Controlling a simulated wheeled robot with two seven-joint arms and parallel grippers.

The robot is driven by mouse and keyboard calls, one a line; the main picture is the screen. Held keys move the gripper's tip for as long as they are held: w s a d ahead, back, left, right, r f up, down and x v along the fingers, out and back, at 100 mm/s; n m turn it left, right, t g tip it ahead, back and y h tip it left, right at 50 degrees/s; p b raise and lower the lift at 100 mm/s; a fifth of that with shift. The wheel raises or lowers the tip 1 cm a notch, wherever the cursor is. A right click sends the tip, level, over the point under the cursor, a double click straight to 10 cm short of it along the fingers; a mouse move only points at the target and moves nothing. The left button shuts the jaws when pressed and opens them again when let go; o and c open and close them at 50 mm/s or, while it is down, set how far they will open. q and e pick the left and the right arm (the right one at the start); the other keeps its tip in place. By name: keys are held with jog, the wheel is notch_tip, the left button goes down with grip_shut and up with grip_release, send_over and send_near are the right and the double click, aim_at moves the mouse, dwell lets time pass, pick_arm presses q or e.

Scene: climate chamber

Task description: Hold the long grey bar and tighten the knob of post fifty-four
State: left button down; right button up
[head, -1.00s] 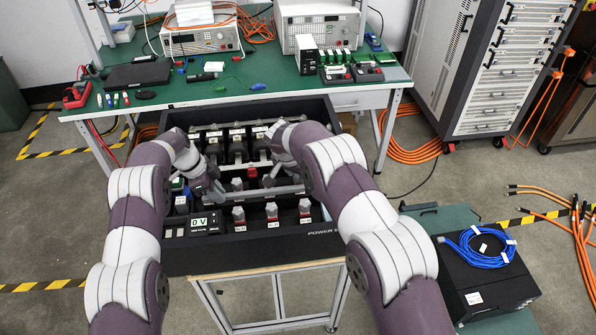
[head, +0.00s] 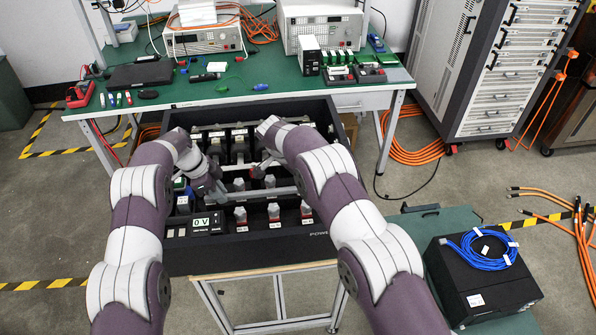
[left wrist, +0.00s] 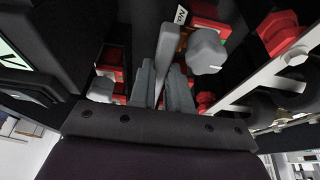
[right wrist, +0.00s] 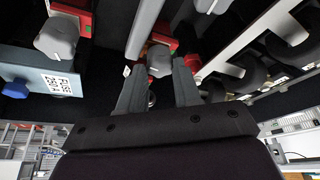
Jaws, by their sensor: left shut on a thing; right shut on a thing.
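The long grey bar (head: 262,192) lies across the open black tray, above the row of red-based posts. My left gripper (head: 214,186) is shut on the bar near its left end. In the left wrist view the bar (left wrist: 167,52) runs up from between the fingers (left wrist: 160,82). My right gripper (head: 259,170) is at the middle row of posts, behind the bar. In the right wrist view its fingers (right wrist: 158,85) are shut around a grey knob (right wrist: 159,60) on a red base. I cannot read that post's number.
The black tray (head: 272,247) has a front row of red-based posts with grey knobs (head: 273,211) and a 0 V display (head: 201,220). A green bench (head: 225,90) with instruments stands behind. A black box with a blue cable coil (head: 484,250) is at the right.

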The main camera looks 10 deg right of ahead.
jog(key=o, duration=1.1)
jog(key=shift+s+r, duration=0.1)
jog(key=shift+c, duration=0.2)
jog(key=shift+r, duration=0.25)
jog(key=s+a, duration=0.2)
jog(key=a, duration=0.1)
jog(key=s+a, duration=0.2)
jog(key=a, duration=0.1)
jog(key=s+a, duration=0.3)
jog(key=a, duration=0.1)
jog(key=shift+s+a+r, duration=0.1)
jog(key=shift+r, duration=0.2)
